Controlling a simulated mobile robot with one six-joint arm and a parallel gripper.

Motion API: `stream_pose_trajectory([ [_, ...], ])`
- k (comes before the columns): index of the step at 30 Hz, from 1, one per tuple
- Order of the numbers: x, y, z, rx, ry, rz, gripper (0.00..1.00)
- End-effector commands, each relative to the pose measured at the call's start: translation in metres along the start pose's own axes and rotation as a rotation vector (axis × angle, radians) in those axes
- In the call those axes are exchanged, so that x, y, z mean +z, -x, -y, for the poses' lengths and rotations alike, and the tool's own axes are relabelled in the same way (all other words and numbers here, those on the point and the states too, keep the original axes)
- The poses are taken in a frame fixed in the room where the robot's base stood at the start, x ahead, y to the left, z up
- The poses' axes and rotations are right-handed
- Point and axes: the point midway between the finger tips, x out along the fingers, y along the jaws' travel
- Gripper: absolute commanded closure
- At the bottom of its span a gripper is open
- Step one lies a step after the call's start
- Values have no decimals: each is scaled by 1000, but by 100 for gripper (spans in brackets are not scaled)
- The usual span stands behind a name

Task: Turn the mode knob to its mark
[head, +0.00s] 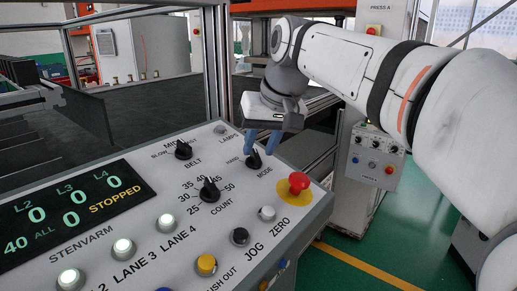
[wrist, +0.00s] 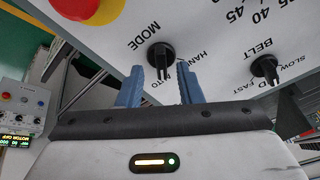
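The black mode knob (head: 254,161) sits on the sloped grey panel above its MODE label, near the panel's upper right edge. HAND is printed to its left; the rest of its scale is hidden by my gripper. In the wrist view the mode knob (wrist: 161,56) has a narrow grip bar pointing down the picture, towards my gripper. My gripper (head: 262,145) is open, its two blue fingers apart just above the knob. In the wrist view the fingers (wrist: 159,72) stand either side of the bar with gaps visible.
The belt knob (head: 183,150) and count knob (head: 209,190) are left of the mode knob. A red stop button (head: 298,182) on yellow stands close to its right. The display (head: 72,213) reads STOPPED. A second control box (head: 375,158) stands behind.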

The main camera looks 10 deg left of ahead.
Motion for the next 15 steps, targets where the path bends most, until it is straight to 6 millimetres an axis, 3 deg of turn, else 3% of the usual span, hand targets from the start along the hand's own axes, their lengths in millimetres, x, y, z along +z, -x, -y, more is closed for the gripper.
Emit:
stream_pose_trajectory([
  [6,0,-17,1,-1,2,0,67],
  [13,0,-18,2,-1,3,0,67],
  [15,0,-18,2,-1,3,0,71],
])
